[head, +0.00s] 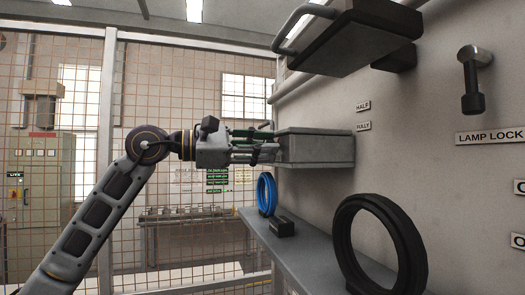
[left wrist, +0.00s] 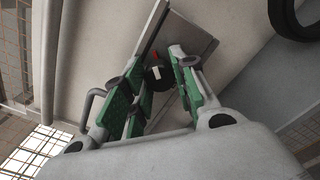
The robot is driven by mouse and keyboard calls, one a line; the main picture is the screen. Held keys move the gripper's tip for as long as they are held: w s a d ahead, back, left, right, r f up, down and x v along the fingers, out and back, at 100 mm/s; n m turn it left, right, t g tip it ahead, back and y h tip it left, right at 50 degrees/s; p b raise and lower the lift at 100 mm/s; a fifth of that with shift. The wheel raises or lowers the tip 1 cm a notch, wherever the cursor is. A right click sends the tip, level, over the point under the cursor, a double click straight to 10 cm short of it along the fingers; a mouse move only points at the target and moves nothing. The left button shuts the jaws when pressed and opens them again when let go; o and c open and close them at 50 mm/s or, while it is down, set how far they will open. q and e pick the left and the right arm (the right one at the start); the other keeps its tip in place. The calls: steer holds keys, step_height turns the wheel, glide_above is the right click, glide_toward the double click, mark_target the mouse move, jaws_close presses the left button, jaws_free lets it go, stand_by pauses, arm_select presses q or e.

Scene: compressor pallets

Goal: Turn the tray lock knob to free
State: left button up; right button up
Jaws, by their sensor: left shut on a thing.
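The grey tray (head: 318,148) juts out from the wall on the right in the head view. My left gripper (head: 270,146) is at its left end face. In the left wrist view the green-padded fingers of my left gripper (left wrist: 156,66) are shut on a small dark knob (left wrist: 158,84), the tray lock knob, on the tray's face. The knob carries a red mark and a white mark; which setting they show cannot be read. In the head view the knob is hidden by the fingers. My right gripper is not in view.
A dark box with a bar handle (head: 355,42) overhangs above the tray. Below is a grey shelf (head: 310,245) with a blue ring (head: 266,194), a small black block (head: 281,227) and a large black ring (head: 345,240). A lamp lock lever (head: 472,82) is on the wall.

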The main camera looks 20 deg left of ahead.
arm_select(q)
steer(key=shift+m+b, duration=0.85)
steer(key=shift+m, duration=3.65)
steer(key=o, duration=1)
steer(key=shift+a, duration=0.1)
steer(key=shift+v, duration=5.95)
